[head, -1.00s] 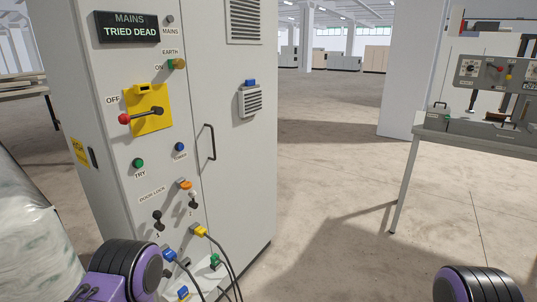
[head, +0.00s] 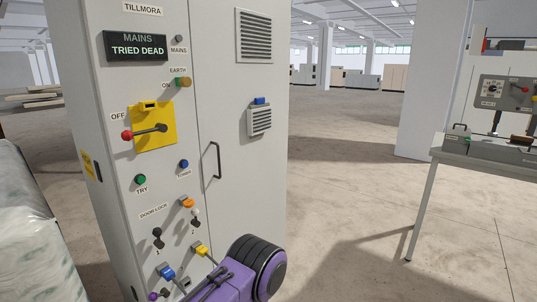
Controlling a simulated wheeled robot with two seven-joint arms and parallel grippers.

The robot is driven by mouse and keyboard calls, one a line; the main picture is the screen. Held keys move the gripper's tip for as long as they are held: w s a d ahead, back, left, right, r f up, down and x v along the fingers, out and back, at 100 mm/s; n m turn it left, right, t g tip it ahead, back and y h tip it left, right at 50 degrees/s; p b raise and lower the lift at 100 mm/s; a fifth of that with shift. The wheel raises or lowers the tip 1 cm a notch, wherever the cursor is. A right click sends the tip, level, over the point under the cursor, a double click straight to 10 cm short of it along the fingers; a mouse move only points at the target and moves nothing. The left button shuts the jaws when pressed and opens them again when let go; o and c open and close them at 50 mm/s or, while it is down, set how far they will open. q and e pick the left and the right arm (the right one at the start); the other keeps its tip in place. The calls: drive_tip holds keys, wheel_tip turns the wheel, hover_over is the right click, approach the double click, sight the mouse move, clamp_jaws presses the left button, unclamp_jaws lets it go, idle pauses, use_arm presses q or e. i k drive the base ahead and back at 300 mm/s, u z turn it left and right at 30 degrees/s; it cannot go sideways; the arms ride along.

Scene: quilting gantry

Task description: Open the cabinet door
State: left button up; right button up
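The grey cabinet (head: 110,200) stands left of centre in the head view. Its door (head: 235,185) is the right-hand panel and sits closed, flush along the seam. A dark upright bar handle (head: 218,160) is on the door near the seam. The display (head: 135,46) reads "TRIED DEAD". The red-knobbed lever on the yellow switch plate (head: 153,140) points left towards "OFF". Below, the door-lock panel has an orange part (head: 187,203) and two small switches, marked 1 (head: 158,238) and 2 (head: 195,216). Neither gripper shows; a purple and black arm part of mine covers the cabinet's lower front.
A vented box with a blue top (head: 259,118) projects from the door. A table (head: 470,160) with a control panel (head: 507,92) stands at right. A wrapped bale (head: 35,230) is at lower left. The floor between cabinet and table is clear.

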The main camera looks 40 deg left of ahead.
sight(240, 49)
drive_tip(key=z, duration=0.25)
drive_tip(key=i, duration=0.85)
drive_tip(key=u, duration=0.85)
drive_tip(key=i, duration=0.7)
drive_tip(key=u, duration=0.7)
